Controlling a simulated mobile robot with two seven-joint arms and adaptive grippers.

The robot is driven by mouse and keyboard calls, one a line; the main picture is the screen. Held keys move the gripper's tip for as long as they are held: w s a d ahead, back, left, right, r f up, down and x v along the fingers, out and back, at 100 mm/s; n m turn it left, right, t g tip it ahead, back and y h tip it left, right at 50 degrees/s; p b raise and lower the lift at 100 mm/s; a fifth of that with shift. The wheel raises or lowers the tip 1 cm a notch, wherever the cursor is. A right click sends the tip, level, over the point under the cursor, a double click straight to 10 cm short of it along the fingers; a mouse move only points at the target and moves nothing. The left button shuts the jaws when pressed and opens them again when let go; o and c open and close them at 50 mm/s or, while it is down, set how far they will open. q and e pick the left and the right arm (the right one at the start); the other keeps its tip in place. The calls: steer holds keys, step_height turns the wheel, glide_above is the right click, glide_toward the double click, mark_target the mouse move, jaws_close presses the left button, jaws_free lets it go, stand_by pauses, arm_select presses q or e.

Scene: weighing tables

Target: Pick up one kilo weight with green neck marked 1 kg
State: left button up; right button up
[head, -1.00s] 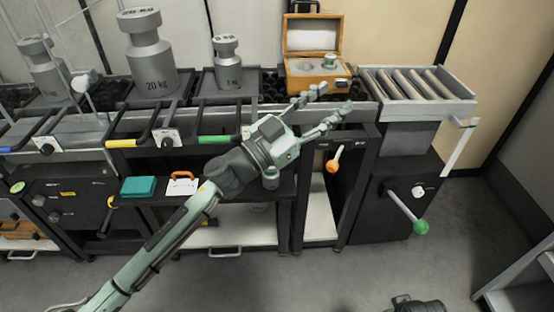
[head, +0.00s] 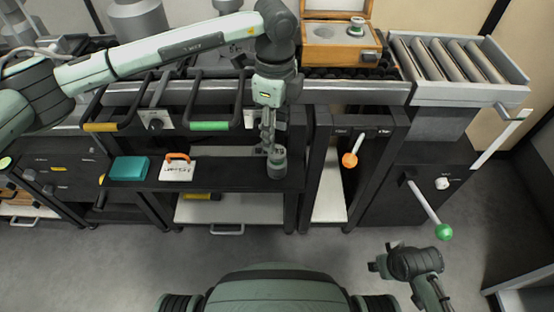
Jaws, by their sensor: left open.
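A small metal weight (head: 277,166) stands upright on the dark lower shelf (head: 230,178), near its right end. Its neck is partly covered by my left gripper, and its marking cannot be read. Another small weight (head: 356,29) with a green neck stands at the right side of the open wooden box (head: 334,54) on the upper level; its marking is also too small to read. My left gripper (head: 270,146) points down, open, with its fingertips close to the top of the shelf weight. Whether they touch it is unclear. My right gripper (head: 382,262) is low at the right, far from both weights.
A lever with an orange knob (head: 350,160) and one with a green knob (head: 444,232) stick out at the right. A roller table (head: 450,94) stands behind.

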mark_target(278, 151)
arm_select(q)
steer(key=f, duration=0.4)
steer(key=shift+s+d, duration=0.15)
steer(key=shift+s, duration=0.05)
steer(key=shift+f, duration=0.4)
arm_select(e)
steer(key=shift+f, duration=0.85)
steer(key=shift+a, duration=0.1)
arm_select(q)
jaws_close()
steer(key=shift+w+d+r, duration=0.1)
steer(key=shift+r, duration=0.05)
